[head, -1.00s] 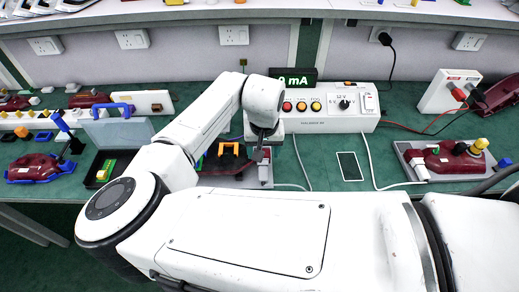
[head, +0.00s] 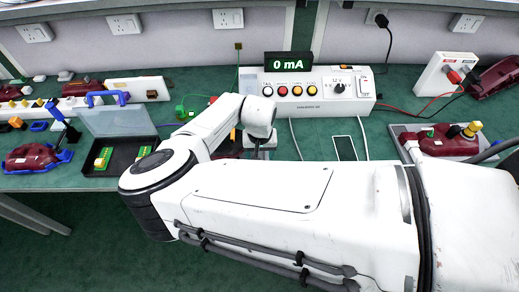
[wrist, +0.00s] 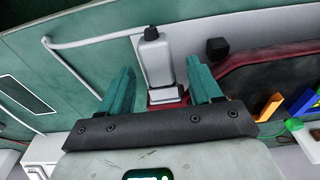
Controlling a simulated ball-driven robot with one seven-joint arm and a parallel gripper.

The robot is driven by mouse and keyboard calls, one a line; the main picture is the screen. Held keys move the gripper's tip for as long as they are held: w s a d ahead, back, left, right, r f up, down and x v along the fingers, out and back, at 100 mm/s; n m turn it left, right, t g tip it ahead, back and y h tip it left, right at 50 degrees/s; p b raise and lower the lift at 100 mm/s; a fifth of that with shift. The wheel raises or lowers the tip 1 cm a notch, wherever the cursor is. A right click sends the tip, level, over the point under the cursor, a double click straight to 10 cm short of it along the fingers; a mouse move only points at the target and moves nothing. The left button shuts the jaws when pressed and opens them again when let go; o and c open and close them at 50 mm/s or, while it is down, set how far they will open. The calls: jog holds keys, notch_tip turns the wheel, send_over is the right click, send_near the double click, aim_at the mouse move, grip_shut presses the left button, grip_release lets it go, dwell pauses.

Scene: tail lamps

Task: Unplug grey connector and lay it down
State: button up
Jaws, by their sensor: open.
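The grey connector (wrist: 157,62) is a pale upright block with a dark cap on top. In the wrist view it stands at the edge of a dark red tail lamp (wrist: 262,75). My gripper (wrist: 158,72) is open, with one teal finger on each side of the connector and a visible gap to each. In the head view my arm hides most of this lamp (head: 228,151) and the connector.
A white power box (head: 318,92) with a 0 mA display (head: 288,64) stands behind. A dark open case (head: 120,155) lies to the left. A flat dark-faced device (head: 344,148) and another red lamp (head: 440,142) are to the right. Green bench shows between them.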

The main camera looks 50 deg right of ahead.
grip_shut()
dwell(0.9)
